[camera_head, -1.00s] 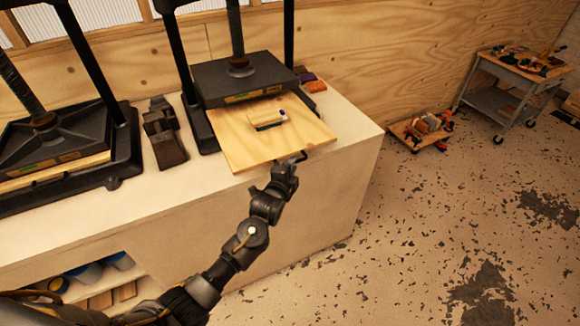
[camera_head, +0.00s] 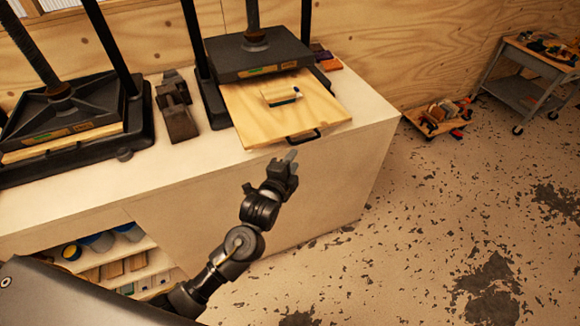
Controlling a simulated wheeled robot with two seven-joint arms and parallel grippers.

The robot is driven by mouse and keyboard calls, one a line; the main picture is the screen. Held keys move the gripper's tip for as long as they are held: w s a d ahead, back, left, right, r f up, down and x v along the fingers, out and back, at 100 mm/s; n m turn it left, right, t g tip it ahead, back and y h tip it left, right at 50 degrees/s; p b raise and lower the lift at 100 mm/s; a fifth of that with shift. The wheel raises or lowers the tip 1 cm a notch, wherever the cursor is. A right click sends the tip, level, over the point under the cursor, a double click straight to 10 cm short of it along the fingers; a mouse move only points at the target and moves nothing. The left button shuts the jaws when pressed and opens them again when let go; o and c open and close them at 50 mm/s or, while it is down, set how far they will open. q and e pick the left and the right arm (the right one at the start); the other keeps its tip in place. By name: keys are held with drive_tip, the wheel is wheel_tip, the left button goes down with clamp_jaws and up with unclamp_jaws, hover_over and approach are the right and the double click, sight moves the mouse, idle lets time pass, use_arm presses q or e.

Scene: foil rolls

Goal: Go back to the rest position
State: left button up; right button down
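My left arm comes in from the lower left. Its gripper (camera_head: 286,160) is in front of the bench, just below the front edge of a wooden board, and appears apart from the board's dark handle (camera_head: 303,136). Nothing shows held in it, but its fingers are too small and overlapped to tell how far apart they are. The wooden board (camera_head: 245,116) sticks out from under the plate of the right-hand press (camera_head: 258,57). A small brush-like wooden block (camera_head: 281,93) lies on the board. My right gripper is not in view.
The light bench (camera_head: 185,160) carries a second press (camera_head: 65,109) at the left and a dark metal vise-like tool (camera_head: 177,110) between the presses. An open shelf (camera_head: 110,262) holds cans and wood pieces. A loaded floor dolly (camera_head: 438,119) and grey cart (camera_head: 527,80) stand right; open floor lies between.

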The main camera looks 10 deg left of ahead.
use_arm(q)
drive_tip(key=shift+s+a+r, duration=0.1)
drive_tip(key=shift+s, duration=0.55)
drive_tip(key=s+a+f+n+g, duration=0.15)
drive_tip(key=f+n, duration=0.25)
drive_tip(key=f, duration=0.7)
drive_tip(key=s+a+f+n+g, duration=0.15)
drive_tip(key=f+n, duration=0.25)
drive_tip(key=f, duration=0.7)
drive_tip(key=s+a+f+n+g+y+b, duration=0.1)
drive_tip(key=s+a+f+n+g, duration=0.1)
drive_tip(key=s+f, duration=0.45)
drive_tip(key=s+a+f+n+g+y, duration=0.1)
drive_tip(key=s+a+f+n+g, duration=0.2)
drive_tip(key=f, duration=0.7)
drive_tip(key=s+a+f+n+g, duration=0.1)
drive_tip(key=s+f, duration=0.5)
drive_tip(key=s, duration=0.6)
drive_tip(key=s+a+f+g+b, duration=0.1)
drive_tip(key=s+a+f+g, duration=0.2)
drive_tip(key=s, duration=1)
drive_tip(key=s+a+f+n+g+b, duration=0.1)
drive_tip(key=s+a+f+g, duration=0.1)
drive_tip(key=s+f, duration=0.7)
drive_tip(key=s+g, duration=0.1)
drive_tip(key=s, duration=0.2)
drive_tip(key=shift+s+n+y, duration=0.3)
drive_tip(key=shift+s, duration=0.05)
